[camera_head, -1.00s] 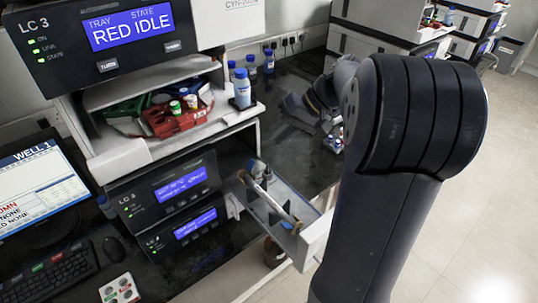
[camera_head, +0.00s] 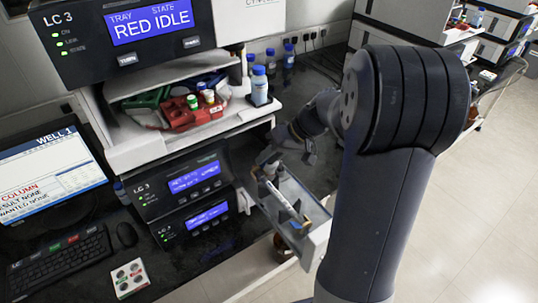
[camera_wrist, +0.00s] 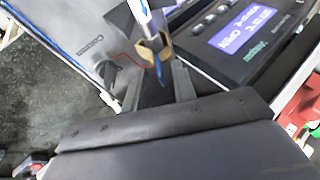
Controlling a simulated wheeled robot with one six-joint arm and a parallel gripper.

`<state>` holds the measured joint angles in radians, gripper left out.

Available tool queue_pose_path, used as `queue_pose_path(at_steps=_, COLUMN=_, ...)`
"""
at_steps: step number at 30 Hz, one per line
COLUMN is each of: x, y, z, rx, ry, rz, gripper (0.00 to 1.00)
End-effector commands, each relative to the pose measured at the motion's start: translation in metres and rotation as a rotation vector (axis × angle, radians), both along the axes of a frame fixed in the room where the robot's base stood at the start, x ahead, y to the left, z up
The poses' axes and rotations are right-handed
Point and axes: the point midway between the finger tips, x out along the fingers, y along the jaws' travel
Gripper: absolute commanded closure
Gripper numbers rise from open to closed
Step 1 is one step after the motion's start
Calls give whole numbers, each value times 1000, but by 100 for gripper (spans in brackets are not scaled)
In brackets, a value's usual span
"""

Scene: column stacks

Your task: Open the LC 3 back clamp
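The open tray (camera_head: 318,236) of the lower LC 3 unit (camera_head: 180,184) sticks out to the right. A slim white column (camera_head: 272,190) lies along it, with a dark blue clamp (camera_head: 289,213) nearer its front end. My gripper (camera_head: 268,158) is at the tray's back end. In the wrist view a tan clamp piece (camera_wrist: 153,50) is around the white and blue column (camera_wrist: 144,15). My gripper's fingers (camera_wrist: 158,75) stand apart on either side below this clamp. Whether they touch it I cannot tell. The back clamp is mostly hidden by my gripper in the head view.
The LC 3 front panels (camera_head: 192,218) stand close on the left of the tray. A shelf above holds a red rack (camera_head: 188,115) and a blue-capped bottle (camera_head: 259,86). Dark bench top (camera_head: 325,88) is free behind the tray.

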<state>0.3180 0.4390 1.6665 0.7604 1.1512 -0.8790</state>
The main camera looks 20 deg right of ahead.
Motion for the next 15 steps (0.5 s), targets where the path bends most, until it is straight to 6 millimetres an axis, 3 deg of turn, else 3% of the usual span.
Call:
queue_pose_path(at_steps=9, x=1, y=2, z=-2, rx=0, ry=0, rz=0, gripper=74)
queue_pose_path(at_steps=15, x=0, y=2, z=-2, rx=0, ry=0, rz=0, gripper=91)
